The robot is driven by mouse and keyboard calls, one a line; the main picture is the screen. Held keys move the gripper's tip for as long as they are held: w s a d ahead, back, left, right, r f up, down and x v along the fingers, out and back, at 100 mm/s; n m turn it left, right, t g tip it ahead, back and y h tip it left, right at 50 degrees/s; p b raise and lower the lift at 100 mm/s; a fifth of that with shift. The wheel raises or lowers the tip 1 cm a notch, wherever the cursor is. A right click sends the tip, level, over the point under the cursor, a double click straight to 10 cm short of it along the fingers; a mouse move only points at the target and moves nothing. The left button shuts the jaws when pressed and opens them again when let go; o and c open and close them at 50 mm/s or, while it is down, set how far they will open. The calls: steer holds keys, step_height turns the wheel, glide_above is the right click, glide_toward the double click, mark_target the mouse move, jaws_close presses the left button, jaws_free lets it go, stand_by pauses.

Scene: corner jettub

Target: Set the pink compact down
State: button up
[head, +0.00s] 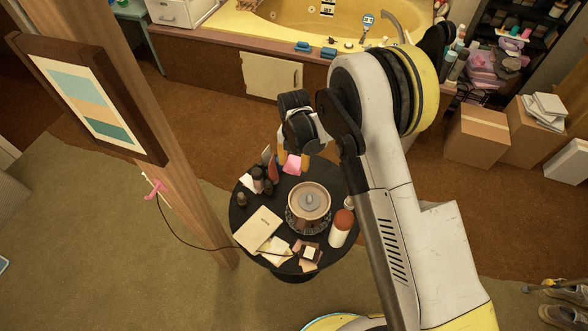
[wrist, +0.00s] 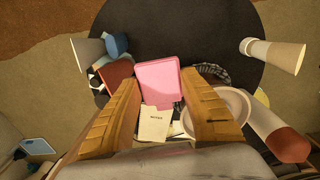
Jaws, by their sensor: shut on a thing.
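The pink compact (head: 293,164) is held above the back of the round black table (head: 342,178) in the head view. In the wrist view the flat pink compact (wrist: 158,82) sits between the fingertips of my gripper (wrist: 161,84). My gripper (head: 293,158) points down in the head view and is shut on the compact. In the wrist view the compact covers part of the black tabletop (wrist: 190,25). The gap between compact and tabletop is hard to judge.
A cream notebook (head: 258,229) lies at the front left, and several small bottles (head: 257,182) stand at the back left. In the wrist view bare tabletop shows beyond the compact.

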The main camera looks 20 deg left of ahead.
mark_target(295, 163)
step_height(295, 163, up, 5)
steer(key=shift+r+p, duration=0.1)
steer(key=shift+p, duration=0.55)
steer(key=shift+r, duration=0.1)
steer(key=shift+d, duration=0.1)
